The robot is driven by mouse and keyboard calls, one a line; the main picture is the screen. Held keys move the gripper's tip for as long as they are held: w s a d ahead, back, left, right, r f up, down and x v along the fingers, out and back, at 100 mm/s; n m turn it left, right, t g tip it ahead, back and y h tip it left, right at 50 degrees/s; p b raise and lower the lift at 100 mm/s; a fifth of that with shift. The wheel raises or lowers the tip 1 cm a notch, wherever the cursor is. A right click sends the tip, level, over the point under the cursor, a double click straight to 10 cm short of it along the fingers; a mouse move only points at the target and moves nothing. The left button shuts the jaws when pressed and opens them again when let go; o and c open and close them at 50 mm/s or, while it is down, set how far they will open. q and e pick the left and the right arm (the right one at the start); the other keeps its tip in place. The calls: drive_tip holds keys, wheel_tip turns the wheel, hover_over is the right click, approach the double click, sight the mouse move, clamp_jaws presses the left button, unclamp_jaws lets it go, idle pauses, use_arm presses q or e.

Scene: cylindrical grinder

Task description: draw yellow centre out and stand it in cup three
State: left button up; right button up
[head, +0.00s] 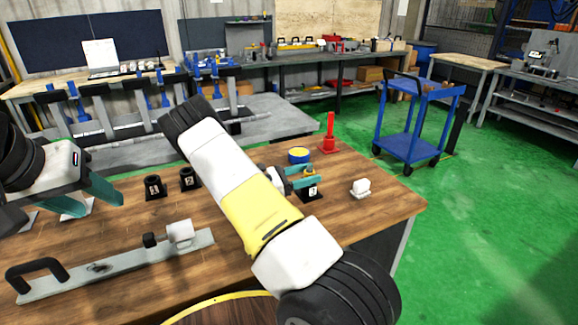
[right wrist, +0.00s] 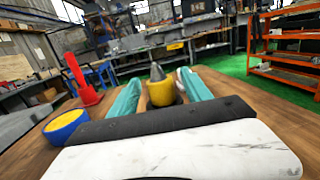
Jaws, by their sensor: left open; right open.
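The yellow centre (right wrist: 161,92), a yellow collar with a grey pointed tip, stands point up between my right gripper's teal fingers in the right wrist view. In the head view a small part of the yellow centre (head: 309,171) shows above black cup three (head: 312,192). It appears to stand in that cup; its lower end is hidden. My right gripper (head: 304,178) is open, a finger on each side of the centre; I cannot tell whether they touch it. My left gripper (head: 92,197) is open and empty at the table's left.
Black cups one (head: 154,187) and two (head: 189,178) stand at left. A grey bar (head: 125,262) with a handle and white block lies in front. A blue-and-yellow bowl (head: 299,155), red stand (head: 330,137) and white block (head: 360,188) are near cup three. My right arm covers the table's middle.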

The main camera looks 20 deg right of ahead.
drive_tip(key=a, duration=0.7)
drive_tip(key=shift+w+a+f, duration=0.25)
drive_tip(key=shift+a+f, duration=0.05)
drive_tip(key=shift+a, duration=0.1)
